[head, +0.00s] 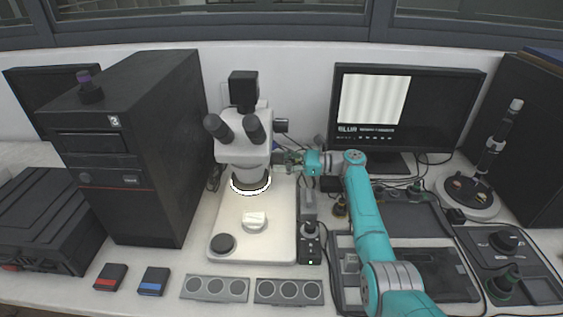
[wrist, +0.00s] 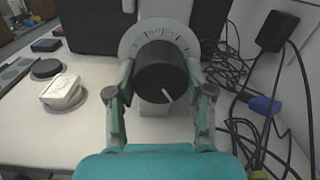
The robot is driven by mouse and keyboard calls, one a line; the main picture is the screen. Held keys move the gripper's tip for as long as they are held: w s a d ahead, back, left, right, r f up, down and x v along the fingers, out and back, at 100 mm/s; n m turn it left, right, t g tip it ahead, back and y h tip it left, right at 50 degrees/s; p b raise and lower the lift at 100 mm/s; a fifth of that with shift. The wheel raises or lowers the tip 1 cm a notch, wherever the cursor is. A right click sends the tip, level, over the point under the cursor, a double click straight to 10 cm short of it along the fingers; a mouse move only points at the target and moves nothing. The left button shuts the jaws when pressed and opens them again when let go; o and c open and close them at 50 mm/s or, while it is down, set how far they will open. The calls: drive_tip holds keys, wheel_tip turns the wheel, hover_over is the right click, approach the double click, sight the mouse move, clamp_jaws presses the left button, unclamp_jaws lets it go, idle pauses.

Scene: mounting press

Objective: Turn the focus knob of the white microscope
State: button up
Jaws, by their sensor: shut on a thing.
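The white microscope (head: 244,150) stands on its pale base behind the middle of the bench, with black eyepieces and a lit ring under its head. Its focus knob (wrist: 161,72) is a black cylinder with a white pointer line, in front of a pale graduated dial (wrist: 133,42) in the wrist view. The pointer slants toward the lower right. My gripper (wrist: 161,88) has a finger on each side of the knob and is shut on it. In the head view my gripper (head: 283,160) reaches the microscope's right side and hides the knob.
A black computer tower (head: 150,150) stands left of the microscope, and a monitor (head: 405,110) stands behind my arm. A white block (head: 254,221) and a black disc (head: 222,243) are on the microscope base. Loose cables (wrist: 245,85) lie right of the knob.

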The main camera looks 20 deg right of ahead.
drive_tip(key=n, duration=0.5)
drive_tip(key=shift+n, duration=0.4)
drive_tip(key=n, duration=0.6)
drive_tip(key=shift+w, duration=0.1)
drive_tip(key=n, duration=1.2)
drive_tip(key=shift+n, duration=0.3)
drive_tip(key=o, duration=1.2)
drive_tip(key=shift+c, duration=0.2)
drive_tip(key=shift+r, duration=0.1)
drive_tip(key=shift+d, duration=0.1)
